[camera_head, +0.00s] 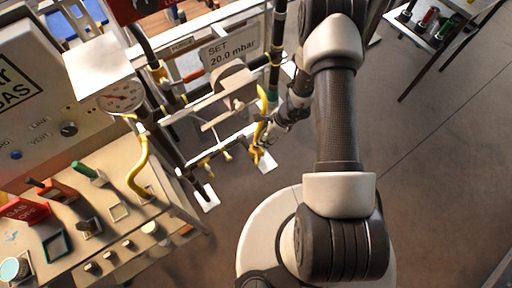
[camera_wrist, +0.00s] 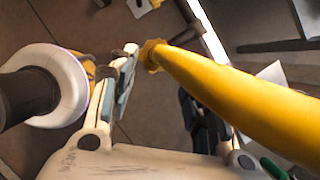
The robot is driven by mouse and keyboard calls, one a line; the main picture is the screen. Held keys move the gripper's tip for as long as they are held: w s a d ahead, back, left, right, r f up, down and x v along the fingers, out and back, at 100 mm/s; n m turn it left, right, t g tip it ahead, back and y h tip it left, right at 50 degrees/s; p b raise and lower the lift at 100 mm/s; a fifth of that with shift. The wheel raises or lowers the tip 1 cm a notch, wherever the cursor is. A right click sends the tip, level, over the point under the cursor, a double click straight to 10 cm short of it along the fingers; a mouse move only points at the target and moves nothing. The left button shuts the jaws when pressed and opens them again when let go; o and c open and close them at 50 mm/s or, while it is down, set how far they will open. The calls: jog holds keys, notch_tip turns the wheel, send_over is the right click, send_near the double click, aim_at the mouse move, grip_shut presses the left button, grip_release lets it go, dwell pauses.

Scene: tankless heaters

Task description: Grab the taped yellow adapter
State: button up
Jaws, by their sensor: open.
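A yellow hose-like piece (camera_wrist: 225,95) crosses the wrist view from upper middle to lower right, close to the camera. Its far end is a ribbed yellow fitting (camera_wrist: 153,55); I cannot make out tape on it. In the head view, a yellow piece (camera_head: 262,105) hangs beside the pipe frame, near my gripper (camera_head: 266,140). My gripper (camera_wrist: 160,75) is open, one pale finger left of the yellow piece and a dark finger partly hidden behind it. I cannot tell whether they touch it. Which yellow part is the adapter is unclear.
A pipe frame with a gauge (camera_head: 121,97) and a "SET 20.0 mbar" sign (camera_head: 232,50) stands left of my arm. A bench (camera_head: 125,215) with valves, tools and another yellow hose (camera_head: 139,168) is at lower left. A small table (camera_head: 440,35) is upper right; floor between is clear.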

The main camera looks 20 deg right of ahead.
jog(key=b+x, duration=0.1)
jog(key=x, duration=0.6)
jog(key=shift+a+f+b, duration=0.2)
jog(key=shift+b, duration=0.1)
grip_shut()
